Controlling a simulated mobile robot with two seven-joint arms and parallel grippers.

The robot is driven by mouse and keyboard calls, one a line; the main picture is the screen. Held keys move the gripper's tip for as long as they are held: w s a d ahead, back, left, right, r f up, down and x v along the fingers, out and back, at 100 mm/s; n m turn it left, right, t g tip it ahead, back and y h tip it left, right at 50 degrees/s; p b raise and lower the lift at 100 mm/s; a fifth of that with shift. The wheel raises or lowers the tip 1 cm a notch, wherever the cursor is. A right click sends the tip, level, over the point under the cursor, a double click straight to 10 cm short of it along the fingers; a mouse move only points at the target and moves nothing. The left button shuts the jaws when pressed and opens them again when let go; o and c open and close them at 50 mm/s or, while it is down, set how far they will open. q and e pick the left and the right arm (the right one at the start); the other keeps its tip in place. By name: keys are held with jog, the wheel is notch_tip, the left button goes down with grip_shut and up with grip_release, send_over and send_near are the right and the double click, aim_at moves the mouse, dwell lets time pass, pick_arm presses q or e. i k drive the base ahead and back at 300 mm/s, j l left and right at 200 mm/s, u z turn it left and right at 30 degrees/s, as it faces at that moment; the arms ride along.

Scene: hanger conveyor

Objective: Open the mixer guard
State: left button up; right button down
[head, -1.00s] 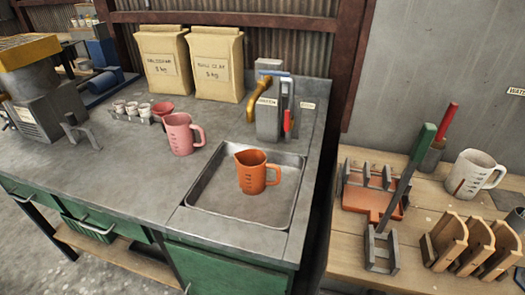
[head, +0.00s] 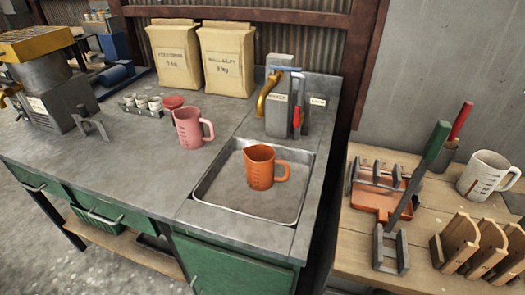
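The mixer (head: 52,88) stands at the far left of the grey bench, a grey machine with a steel drum. Its yellow guard (head: 36,43) lies across the top of the drum and looks closed. A brass-coloured part shows at the machine's left edge, cut off by the picture. Neither of my grippers shows in the head view.
An orange jug (head: 263,167) stands in the sink tray (head: 206,187) below a brass tap (head: 268,93). A pink jug (head: 190,127), small cups (head: 142,103) and two paper sacks (head: 228,62) stand on the bench. A wooden table (head: 349,245) at right holds racks and a white jug (head: 487,175).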

aim_at(22, 46)
jog(key=u, duration=1.4)
jog(key=z, duration=0.25)
